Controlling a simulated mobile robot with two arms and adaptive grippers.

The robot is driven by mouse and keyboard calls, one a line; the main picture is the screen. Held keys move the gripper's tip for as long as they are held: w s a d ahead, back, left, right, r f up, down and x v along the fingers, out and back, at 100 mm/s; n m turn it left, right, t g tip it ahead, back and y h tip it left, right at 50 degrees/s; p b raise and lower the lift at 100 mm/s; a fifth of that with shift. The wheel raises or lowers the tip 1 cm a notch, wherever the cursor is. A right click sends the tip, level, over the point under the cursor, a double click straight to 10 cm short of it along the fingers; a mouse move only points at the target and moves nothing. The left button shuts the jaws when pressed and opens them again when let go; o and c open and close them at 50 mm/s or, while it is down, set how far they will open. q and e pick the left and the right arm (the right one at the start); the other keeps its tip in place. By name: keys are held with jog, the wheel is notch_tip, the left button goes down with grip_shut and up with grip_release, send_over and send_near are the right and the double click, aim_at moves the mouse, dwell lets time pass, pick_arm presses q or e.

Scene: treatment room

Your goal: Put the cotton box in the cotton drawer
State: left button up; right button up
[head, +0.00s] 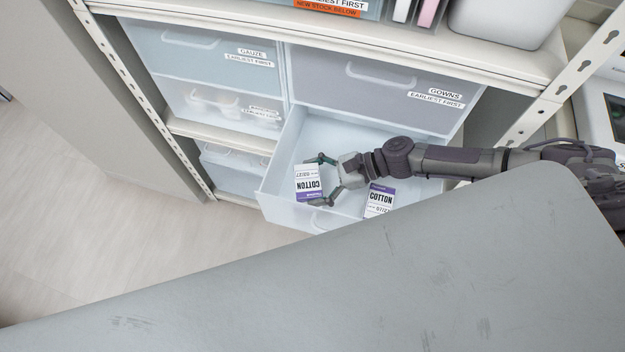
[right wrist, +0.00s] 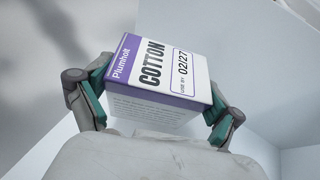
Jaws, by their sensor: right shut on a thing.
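A white and purple cotton box (head: 308,183) is between the fingers of my right gripper (head: 326,181), over the left part of an open pale drawer (head: 278,205). In the right wrist view the box (right wrist: 160,75) shows "Plumholt COTTON" and "02/27", with the teal fingertips of my right gripper (right wrist: 160,103) shut on its two sides. The head view does not clearly show whether the box touches the drawer floor. A second cotton box (head: 379,200) is in the drawer's right part, below my right forearm. My left gripper is not in view.
A gowns drawer (head: 390,85) is shut above the open drawer. A gauze drawer (head: 205,60) and other shut drawers are on the left. A grey tabletop (head: 330,290) fills the foreground and hides the open drawer's front right corner. A shelf upright (head: 580,75) stands on the right.

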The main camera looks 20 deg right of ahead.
jog(key=shift+f+b, duration=0.4)
jog(key=shift+f, duration=0.2)
jog(key=o, duration=0.8)
jog(key=shift+r, duration=0.25)
jog(key=shift+w+r+p, duration=0.1)
jog(key=shift+r+p, duration=0.6)
jog(key=v, duration=0.7)
jog(key=shift+d+f+p, duration=0.25)
jog(key=shift+p, duration=0.2)
